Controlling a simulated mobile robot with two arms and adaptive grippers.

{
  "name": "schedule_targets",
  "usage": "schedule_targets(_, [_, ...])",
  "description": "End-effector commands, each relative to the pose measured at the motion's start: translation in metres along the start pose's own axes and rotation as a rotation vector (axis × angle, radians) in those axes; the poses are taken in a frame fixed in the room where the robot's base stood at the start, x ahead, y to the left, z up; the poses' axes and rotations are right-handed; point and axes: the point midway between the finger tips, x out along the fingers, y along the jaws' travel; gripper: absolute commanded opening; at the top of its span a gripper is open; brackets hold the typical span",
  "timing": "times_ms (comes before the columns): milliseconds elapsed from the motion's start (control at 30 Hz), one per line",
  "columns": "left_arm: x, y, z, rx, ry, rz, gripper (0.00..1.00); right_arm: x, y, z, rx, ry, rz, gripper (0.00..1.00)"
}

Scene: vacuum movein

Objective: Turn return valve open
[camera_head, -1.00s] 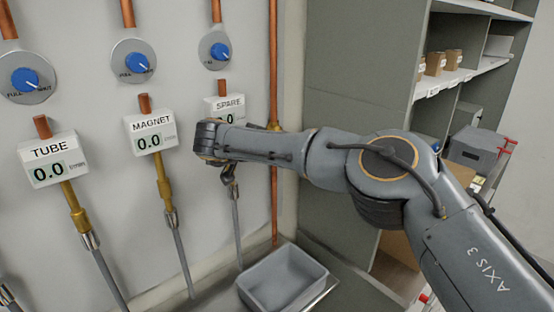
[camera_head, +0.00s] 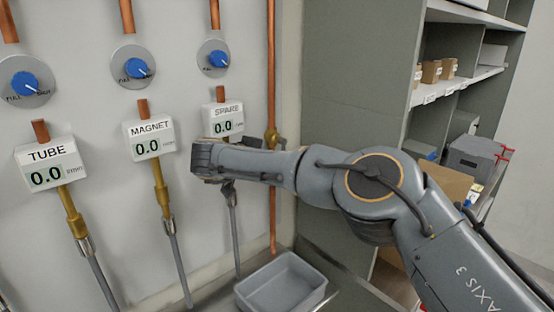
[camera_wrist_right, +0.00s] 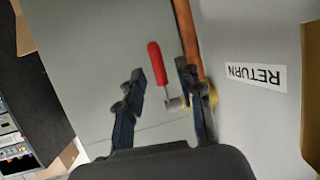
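In the right wrist view, a valve with a red lever handle (camera_wrist_right: 157,60) sits on a copper pipe (camera_wrist_right: 186,38). Its brass body (camera_wrist_right: 211,97) is partly behind a finger. A white label reading RETURN (camera_wrist_right: 256,76) appears upside down at the right. My right gripper (camera_wrist_right: 160,73) is open; the red handle shows between its two fingers. Contact cannot be told. In the head view my right arm reaches left across the panel, and its fingers cannot be made out. The red handle does not show there. My left gripper is not in view.
Blue dials (camera_head: 134,68) and TUBE (camera_head: 49,168), MAGNET (camera_head: 149,138) and SPARE (camera_head: 223,120) displays reading 0.0 line the wall. Hoses hang below them. A grey bin (camera_head: 281,284) stands beneath my arm. Shelves with boxes (camera_head: 432,72) stand at the right.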

Motion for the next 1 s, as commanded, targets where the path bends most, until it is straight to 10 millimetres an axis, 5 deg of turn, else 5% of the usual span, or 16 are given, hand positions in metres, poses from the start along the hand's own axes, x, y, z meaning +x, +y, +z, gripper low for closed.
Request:
schedule_targets(333, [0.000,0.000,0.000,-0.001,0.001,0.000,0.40,-0.010,-0.001,0.000,0.000,-0.001,-0.002,0.36])
schedule_targets(700, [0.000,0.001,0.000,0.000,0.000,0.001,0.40,-0.084,-0.001,0.000,-0.001,0.001,-0.004,0.36])
schedule_targets(1000, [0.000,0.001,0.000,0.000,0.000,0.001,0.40,-0.118,-0.001,0.001,-0.001,-0.001,-0.001,0.36])
